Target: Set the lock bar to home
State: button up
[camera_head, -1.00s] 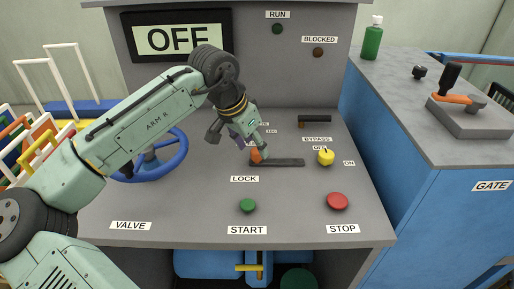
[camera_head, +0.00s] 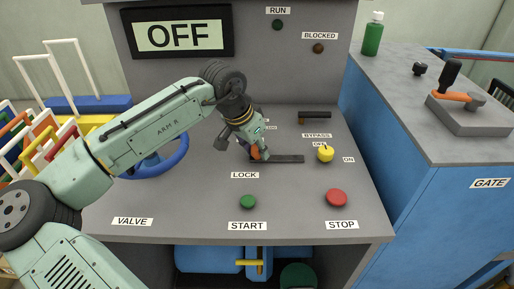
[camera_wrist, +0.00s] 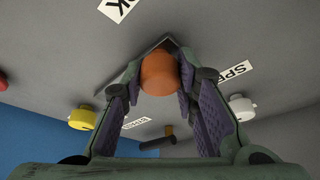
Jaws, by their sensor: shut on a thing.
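The lock bar is a dark slotted strip (camera_head: 285,159) on the console above the LOCK label (camera_head: 245,175), with an orange knob (camera_head: 255,153) at its left end. My gripper (camera_head: 248,148) is over that end, with its fingers at the knob. In the wrist view the orange knob (camera_wrist: 159,72) sits between the tips of my two fingers, and the gripper is shut on it. The strip is partly hidden behind the knob and fingers there.
A yellow bypass knob (camera_head: 325,154) stands just right of the strip. The green START button (camera_head: 248,202) and red STOP button (camera_head: 337,198) are nearer the front edge. A blue valve wheel (camera_head: 168,160) is left, partly behind my arm. The display (camera_head: 178,35) reads OFF.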

aim_at(278, 157)
grip_shut()
jog(key=shift+d, duration=0.1)
jog(key=d, duration=0.4)
jog(key=shift+d, duration=0.1)
dwell(0.3)
jog(key=o, duration=0.6)
grip_release()
jog(key=shift+d, duration=0.1)
